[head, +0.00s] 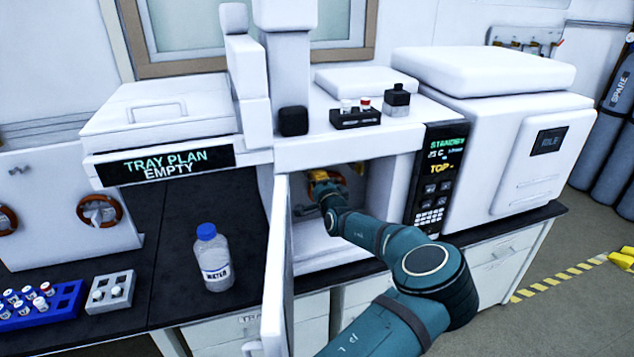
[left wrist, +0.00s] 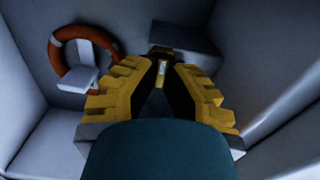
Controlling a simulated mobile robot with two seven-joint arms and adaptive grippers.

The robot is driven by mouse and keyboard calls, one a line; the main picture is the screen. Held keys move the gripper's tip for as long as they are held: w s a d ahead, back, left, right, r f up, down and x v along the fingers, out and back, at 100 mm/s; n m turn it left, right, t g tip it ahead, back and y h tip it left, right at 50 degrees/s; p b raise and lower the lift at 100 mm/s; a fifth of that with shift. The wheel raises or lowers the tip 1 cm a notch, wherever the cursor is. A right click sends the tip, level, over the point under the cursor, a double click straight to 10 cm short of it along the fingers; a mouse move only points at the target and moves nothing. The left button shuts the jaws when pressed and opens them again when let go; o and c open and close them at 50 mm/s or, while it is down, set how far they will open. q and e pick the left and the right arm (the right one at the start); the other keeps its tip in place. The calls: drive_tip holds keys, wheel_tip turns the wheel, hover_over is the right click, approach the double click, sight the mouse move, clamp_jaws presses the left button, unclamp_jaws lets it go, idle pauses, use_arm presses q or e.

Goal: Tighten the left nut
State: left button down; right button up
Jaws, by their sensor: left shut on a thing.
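My left gripper (head: 322,180), with yellow fingers, is inside the open white oven compartment (head: 318,253) of the middle instrument. In the left wrist view its fingers (left wrist: 163,72) converge on a small pale and yellow piece (left wrist: 162,66), in front of a grey block (left wrist: 187,50). The gripper is shut on this piece, which appears to be the left nut. Its shape is mostly hidden by the fingers. An orange ring (left wrist: 56,62) on a pale holder (left wrist: 78,80) is on the compartment wall, left of the fingers. My right gripper is not in view.
The opened oven door (head: 276,275) stands left of my arm. A water bottle (head: 212,258), a blue vial rack (head: 68,298) and a grey block with vials (head: 110,291) are on the dark bench (head: 170,260). A small black rack (head: 355,118) sits on top of the instrument.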

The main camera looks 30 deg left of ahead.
use_arm(q)
drive_tip(key=shift+r+m, duration=0.1)
drive_tip(key=shift+m, duration=0.2)
idle(0.4)
drive_tip(key=c, duration=1)
unclamp_jaws()
drive_tip(key=shift+a, duration=0.1)
drive_tip(key=shift+c, duration=0.2)
drive_tip(key=v, duration=1.2)
